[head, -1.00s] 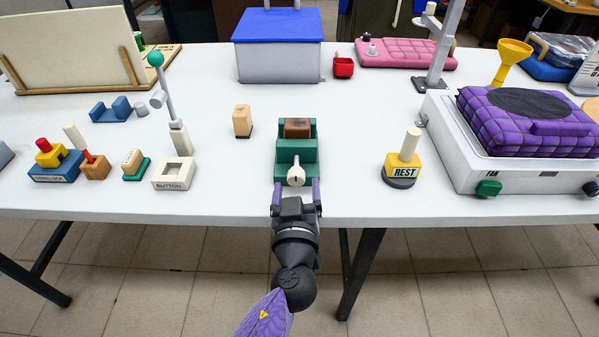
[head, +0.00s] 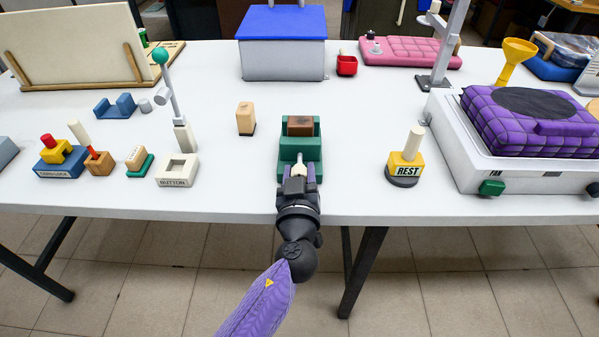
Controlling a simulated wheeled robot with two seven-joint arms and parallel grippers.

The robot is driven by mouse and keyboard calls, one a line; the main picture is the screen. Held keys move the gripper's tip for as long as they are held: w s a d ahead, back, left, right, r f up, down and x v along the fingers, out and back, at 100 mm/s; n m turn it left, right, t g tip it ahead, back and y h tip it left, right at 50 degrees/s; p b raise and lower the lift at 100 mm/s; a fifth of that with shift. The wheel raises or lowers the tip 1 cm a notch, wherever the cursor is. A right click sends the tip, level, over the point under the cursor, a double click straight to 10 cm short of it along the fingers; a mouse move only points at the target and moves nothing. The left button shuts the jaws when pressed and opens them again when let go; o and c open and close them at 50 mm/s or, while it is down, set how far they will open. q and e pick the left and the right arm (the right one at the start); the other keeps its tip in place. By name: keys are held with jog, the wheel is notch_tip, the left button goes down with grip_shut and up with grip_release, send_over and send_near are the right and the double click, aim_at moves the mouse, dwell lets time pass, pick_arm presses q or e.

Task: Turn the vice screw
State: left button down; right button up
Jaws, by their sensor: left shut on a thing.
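The green vice (head: 286,150) stands near the front edge of the white table, with a brown block (head: 300,125) between its jaws. Its pale screw knob (head: 300,169) faces me at the front of the vice. My left gripper (head: 300,174) reaches in from the front edge, with its purple fingers on both sides of the knob, shut on it. The gripper hides the lower part of the vice's front. My right gripper is not in view.
A wooden block (head: 245,118) stands left of the vice. A yellow REST stand (head: 406,165) is to the right, and a white BUTTON box (head: 177,170) to the left. A blue-lidded box (head: 283,60) is behind.

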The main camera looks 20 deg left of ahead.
pick_arm(q)
jog(key=shift+f+m+b, duration=0.15)
jog(key=shift+m+b, duration=0.2)
jog(key=shift+m, duration=0.15)
jog(key=shift+m+b, duration=0.3)
jog(key=shift+m, duration=0.4)
jog(key=m, duration=0.3)
jog(key=shift+c, duration=1.3)
grip_release()
jog(key=shift+s, duration=0.15)
